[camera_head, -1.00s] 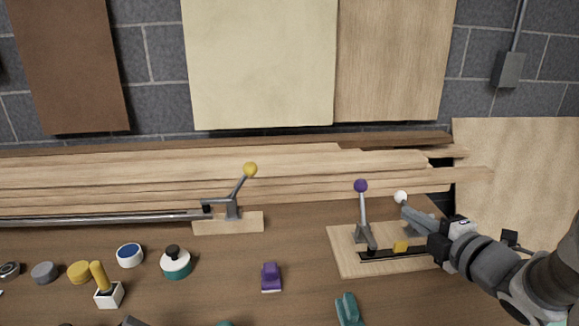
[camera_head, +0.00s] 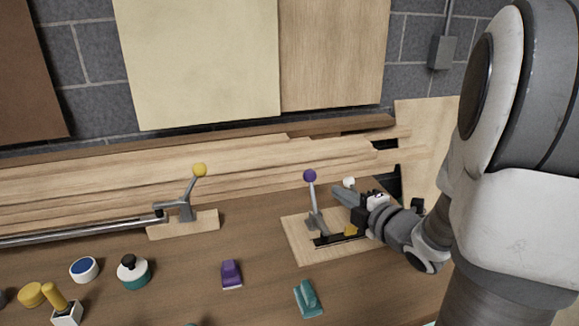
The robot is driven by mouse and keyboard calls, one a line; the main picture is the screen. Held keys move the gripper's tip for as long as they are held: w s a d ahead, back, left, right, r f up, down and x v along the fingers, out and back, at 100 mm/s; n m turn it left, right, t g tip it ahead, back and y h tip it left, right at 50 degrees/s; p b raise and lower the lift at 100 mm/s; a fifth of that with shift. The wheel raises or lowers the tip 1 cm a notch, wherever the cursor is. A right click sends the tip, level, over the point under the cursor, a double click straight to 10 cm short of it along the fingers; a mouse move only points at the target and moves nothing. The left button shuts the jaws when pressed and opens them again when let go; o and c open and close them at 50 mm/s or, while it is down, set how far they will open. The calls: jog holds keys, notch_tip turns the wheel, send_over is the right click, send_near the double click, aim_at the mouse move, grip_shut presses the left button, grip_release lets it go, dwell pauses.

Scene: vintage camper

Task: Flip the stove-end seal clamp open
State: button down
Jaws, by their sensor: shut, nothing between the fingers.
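A wooden board (camera_head: 297,241) at centre right carries two upright levers. One lever has a purple knob (camera_head: 309,176) on a grey stem; the other has a white knob (camera_head: 349,183), with its stem hidden behind my gripper. A yellow block (camera_head: 351,230) sits by a black slotted rail (camera_head: 327,240) on the board. Another lever with a yellow knob (camera_head: 199,170) leans right on its own small board at left. I cannot tell which lever is the stove-end clamp. My gripper (camera_head: 338,191) is shut and empty, just in front of the white knob; contact is unclear.
A metal rod (camera_head: 80,230) runs left from the yellow-knobbed lever. A purple block (camera_head: 231,273), a teal block (camera_head: 308,298) and a teal-and-white round pot (camera_head: 133,271) stand at the front. Stacked planks (camera_head: 100,190) lie along the back. My arm covers the right side.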

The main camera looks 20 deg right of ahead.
aim_at(313, 178)
jog(key=x, duration=0.8)
jog(key=shift+w+f, duration=0.1)
jog(key=shift+w, duration=0.25)
